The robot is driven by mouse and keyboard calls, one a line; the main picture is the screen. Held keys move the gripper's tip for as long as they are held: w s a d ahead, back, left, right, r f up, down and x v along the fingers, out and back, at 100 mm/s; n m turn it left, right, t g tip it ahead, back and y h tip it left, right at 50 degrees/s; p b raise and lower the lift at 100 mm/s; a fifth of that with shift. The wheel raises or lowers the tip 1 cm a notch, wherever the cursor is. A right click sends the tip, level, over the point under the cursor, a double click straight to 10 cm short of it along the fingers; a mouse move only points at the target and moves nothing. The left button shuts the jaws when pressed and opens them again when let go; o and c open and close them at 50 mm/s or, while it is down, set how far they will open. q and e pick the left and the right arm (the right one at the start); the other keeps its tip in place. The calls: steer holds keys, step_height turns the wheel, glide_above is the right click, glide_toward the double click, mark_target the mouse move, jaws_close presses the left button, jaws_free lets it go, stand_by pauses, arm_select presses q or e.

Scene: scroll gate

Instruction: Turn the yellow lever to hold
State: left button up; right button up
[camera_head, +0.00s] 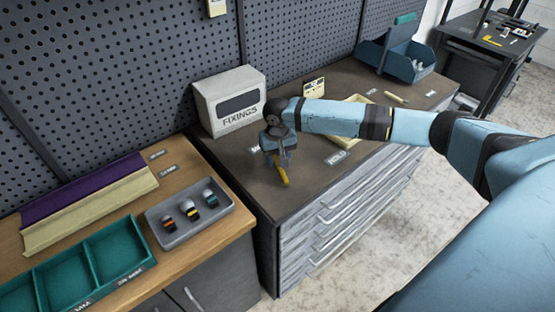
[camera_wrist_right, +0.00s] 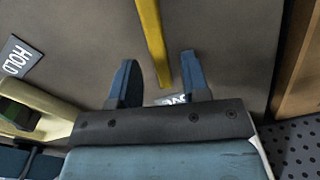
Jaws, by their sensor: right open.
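The yellow lever (camera_head: 282,172) lies on the dark top of the drawer cabinet, partly hidden by my right gripper in the head view. In the right wrist view, the lever (camera_wrist_right: 151,38) runs down from the top edge, and its end lies between the fingers of my right gripper (camera_wrist_right: 160,76). The fingers are open, with a gap on each side of the lever. The HOLD label (camera_wrist_right: 18,57) is at the left of the wrist view, away from the lever. It also shows in the head view (camera_head: 335,157). My left gripper is not in view.
A white FIXINGS box (camera_head: 230,100) stands behind my right gripper (camera_head: 277,158). A second label (camera_wrist_right: 173,99), partly hidden, lies by the lever's end. A pale yellow tray (camera_head: 352,108) is to the right. A grey tray (camera_head: 180,238) sits on the wooden bench at left.

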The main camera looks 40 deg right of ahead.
steer(key=shift+f, duration=0.8)
jaws_close()
